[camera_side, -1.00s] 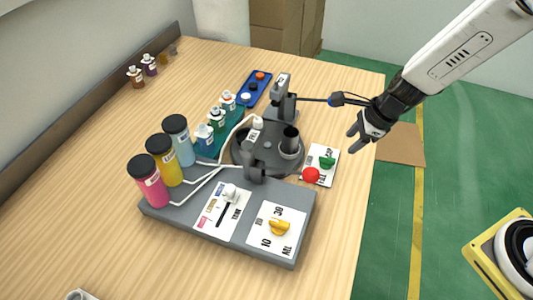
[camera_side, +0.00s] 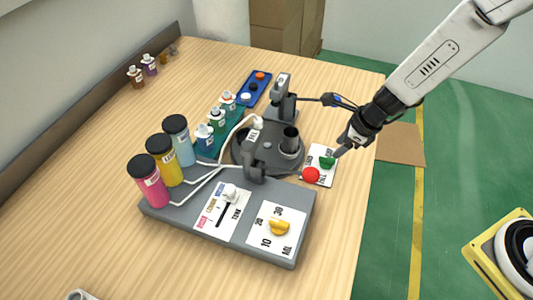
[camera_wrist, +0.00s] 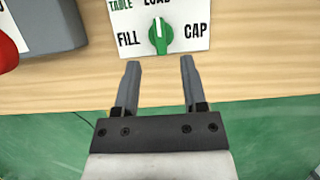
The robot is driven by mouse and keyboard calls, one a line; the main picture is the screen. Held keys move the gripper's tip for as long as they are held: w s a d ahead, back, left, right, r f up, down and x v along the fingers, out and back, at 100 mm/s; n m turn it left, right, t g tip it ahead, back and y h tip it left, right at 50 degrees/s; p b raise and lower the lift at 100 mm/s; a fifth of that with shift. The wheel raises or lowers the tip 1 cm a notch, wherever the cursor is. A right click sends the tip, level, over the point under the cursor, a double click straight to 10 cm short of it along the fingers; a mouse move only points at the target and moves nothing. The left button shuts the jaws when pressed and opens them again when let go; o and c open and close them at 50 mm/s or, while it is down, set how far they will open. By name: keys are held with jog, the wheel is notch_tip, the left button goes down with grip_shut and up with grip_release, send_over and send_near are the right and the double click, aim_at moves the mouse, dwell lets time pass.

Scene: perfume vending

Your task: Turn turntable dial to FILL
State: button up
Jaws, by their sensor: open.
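The turntable dial (camera_wrist: 160,36) is a green knob on a white card (camera_wrist: 187,12) lettered TABLE, FILL, LOAD and CAP. In the wrist view its pointer is up, toward LOAD; FILL is on the left and CAP on the right. The green dial (camera_side: 327,162) also shows in the side view, at the right of the table. My gripper (camera_wrist: 160,62) is open and empty, its two fingers pointing at the dial with a finger on either side of its line, short of it. In the side view my gripper (camera_side: 342,152) is just right of the dial.
A red button (camera_side: 311,174) sits right beside the dial, also at the wrist view's left edge (camera_wrist: 8,52). The grey turntable (camera_side: 240,155) stands to the left. A grey console (camera_side: 170,212) carries a yellow ML dial (camera_side: 279,227) and several bottles.

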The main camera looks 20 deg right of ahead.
aim_at(328, 157)
jog(key=shift+x, duration=2.8)
grip_shut()
